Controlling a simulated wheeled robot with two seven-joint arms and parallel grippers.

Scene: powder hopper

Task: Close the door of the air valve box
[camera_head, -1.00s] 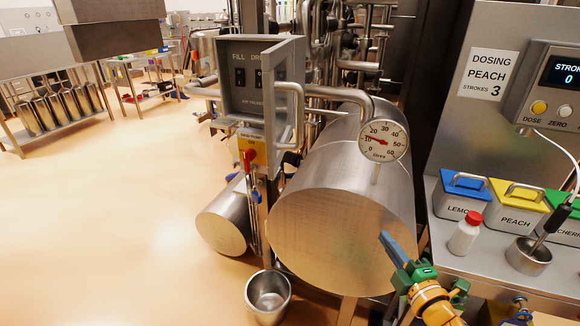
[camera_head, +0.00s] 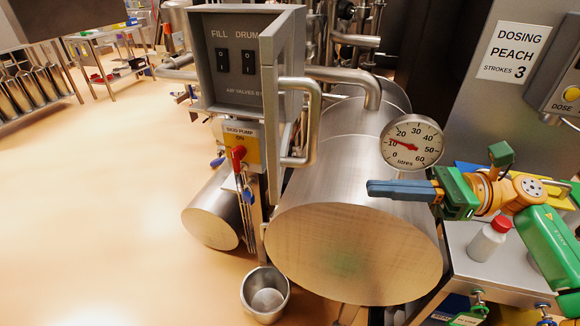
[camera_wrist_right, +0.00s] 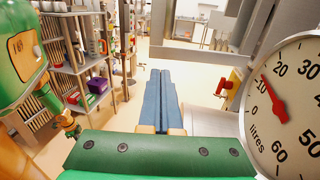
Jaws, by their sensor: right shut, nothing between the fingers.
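The grey air valve box (camera_head: 232,85) stands left of centre in the head view, with two black switches under the words FILL and DRUM. Its door (camera_head: 270,95) stands open at the box's right side, seen nearly edge-on. A grey bar handle (camera_head: 312,125) sticks out on the door's right. My right gripper (camera_head: 370,188) is shut and empty, to the right of and below the handle and apart from it. Its blue fingers point left in front of the steel drum. In the right wrist view its shut fingers (camera_wrist_right: 160,74) point ahead.
A round litre gauge (camera_head: 411,142) stands just above my right gripper; it looms large in the wrist view (camera_wrist_right: 290,105). The big steel drum (camera_head: 345,255) lies below. A red switch lever (camera_head: 238,154) sits under the box. A white bottle (camera_head: 488,240) stands at right.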

